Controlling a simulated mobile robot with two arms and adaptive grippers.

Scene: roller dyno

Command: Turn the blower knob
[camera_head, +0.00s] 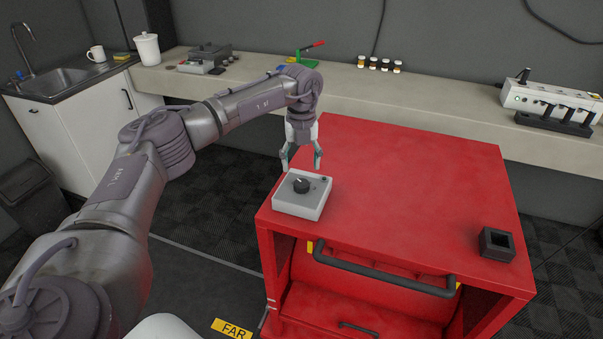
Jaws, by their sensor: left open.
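The blower knob (301,185) is a round black dial with a light pointer mark on top of a small grey control box (299,206). The box sits at the near left corner of the red cabinet top (420,190). My left gripper (301,168) points down from the end of my left arm, just above and slightly behind the knob. Its two fingers are spread apart with nothing between them. I cannot tell whether a fingertip touches the box. My right gripper is not in view.
A black square holder (497,244) stands at the cabinet's right edge. A black handle (385,275) runs along its front. A long counter (440,93) behind carries several small jars, a charger (550,100) and tools. The middle of the red top is clear.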

